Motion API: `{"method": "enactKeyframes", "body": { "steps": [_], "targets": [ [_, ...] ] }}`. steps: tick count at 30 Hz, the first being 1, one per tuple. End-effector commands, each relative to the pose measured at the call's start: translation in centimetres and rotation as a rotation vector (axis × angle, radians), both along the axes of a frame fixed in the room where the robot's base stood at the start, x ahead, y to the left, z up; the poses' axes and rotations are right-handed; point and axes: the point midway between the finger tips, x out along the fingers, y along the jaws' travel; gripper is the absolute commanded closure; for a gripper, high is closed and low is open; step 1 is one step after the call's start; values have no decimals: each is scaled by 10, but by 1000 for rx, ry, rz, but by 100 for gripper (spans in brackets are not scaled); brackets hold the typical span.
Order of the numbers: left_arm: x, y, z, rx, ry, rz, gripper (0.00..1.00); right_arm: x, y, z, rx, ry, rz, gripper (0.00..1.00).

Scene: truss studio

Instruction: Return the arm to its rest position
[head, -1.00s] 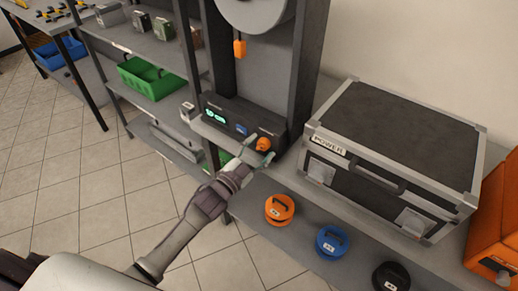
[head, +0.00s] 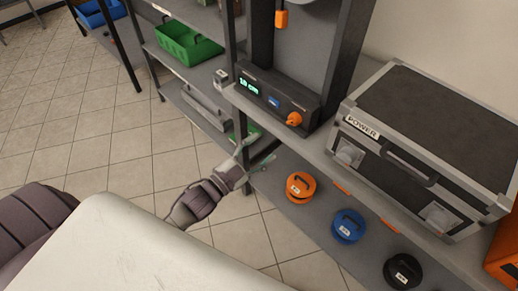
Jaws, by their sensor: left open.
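My left gripper (head: 257,160) is in the middle of the head view, open and empty. Its fingers are apart in front of the shelf edge, below and left of the black control box. The control box (head: 275,97) has a lit green display, a blue button (head: 273,101) and an orange knob (head: 294,119). The gripper is apart from the knob. My left arm comes in from the lower left, partly hidden behind a large pale part of my own body. My right gripper does not show.
A POWER case (head: 430,130) stands on the upper shelf at right. Orange (head: 300,186), blue (head: 348,226) and black (head: 402,271) round weights sit on the lower shelf. A green bin (head: 188,45) is on the back shelving. The tiled floor (head: 90,130) at left is clear.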

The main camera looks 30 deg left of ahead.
Motion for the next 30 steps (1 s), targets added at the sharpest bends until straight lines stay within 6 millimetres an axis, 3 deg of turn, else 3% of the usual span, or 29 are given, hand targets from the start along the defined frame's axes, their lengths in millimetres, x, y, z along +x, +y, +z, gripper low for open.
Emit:
{"method": "enactKeyframes", "body": {
  "steps": [16,19,23,26,30],
  "targets": [
    [-1,1,-1,0,1,1,37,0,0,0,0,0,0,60],
    [-1,4,-15,-2,36,14,37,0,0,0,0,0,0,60],
    [-4,16,-74,-17,177,68,37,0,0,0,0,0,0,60],
    [-18,28,-144,-35,350,133,37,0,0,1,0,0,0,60],
    [-58,41,-244,-57,606,225,37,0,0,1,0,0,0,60]
  ]
}}
